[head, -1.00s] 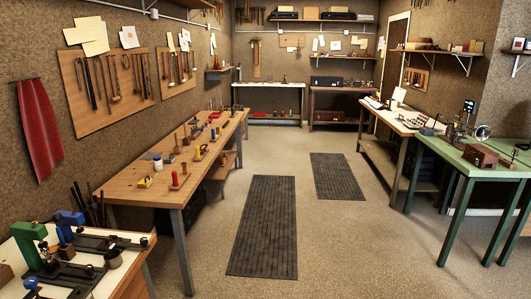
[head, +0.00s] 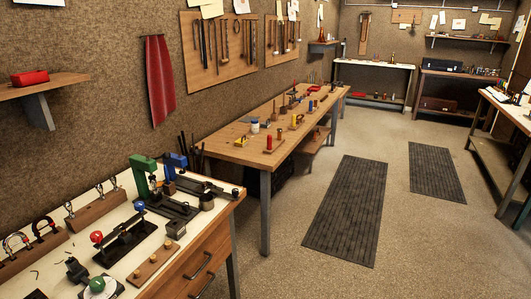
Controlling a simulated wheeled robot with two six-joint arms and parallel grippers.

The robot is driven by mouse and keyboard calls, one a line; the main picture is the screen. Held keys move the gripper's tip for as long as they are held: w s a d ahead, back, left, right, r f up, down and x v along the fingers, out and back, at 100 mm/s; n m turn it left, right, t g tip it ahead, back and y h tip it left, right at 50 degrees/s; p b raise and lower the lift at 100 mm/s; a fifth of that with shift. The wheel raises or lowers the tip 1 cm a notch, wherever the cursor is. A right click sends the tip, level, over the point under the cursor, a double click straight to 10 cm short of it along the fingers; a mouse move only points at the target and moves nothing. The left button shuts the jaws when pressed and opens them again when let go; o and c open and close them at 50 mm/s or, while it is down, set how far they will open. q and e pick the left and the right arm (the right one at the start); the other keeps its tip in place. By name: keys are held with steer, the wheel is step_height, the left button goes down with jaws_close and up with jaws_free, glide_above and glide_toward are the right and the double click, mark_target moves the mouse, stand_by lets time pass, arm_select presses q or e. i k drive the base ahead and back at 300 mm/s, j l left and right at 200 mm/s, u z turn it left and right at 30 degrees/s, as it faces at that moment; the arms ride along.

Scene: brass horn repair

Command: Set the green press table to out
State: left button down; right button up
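A green press (head: 143,173) with a C-shaped frame stands at the back of the white-topped bench (head: 157,213) at the lower left. A blue press (head: 177,165) stands right beside it, to its right. Each seems to have a dark base plate running forward-right over the bench top. The position of the green press's table is too small to tell from here. Neither of my grippers is in view.
The white-topped bench also carries a red-knobbed tool (head: 96,238), a green-knobbed tool (head: 97,284) and a wooden block (head: 154,262). A long wooden workbench (head: 245,150) stands beyond it. Floor with dark mats (head: 347,210) is open to the right.

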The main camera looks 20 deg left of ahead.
mark_target(157, 201)
steer(key=u, duration=1.35)
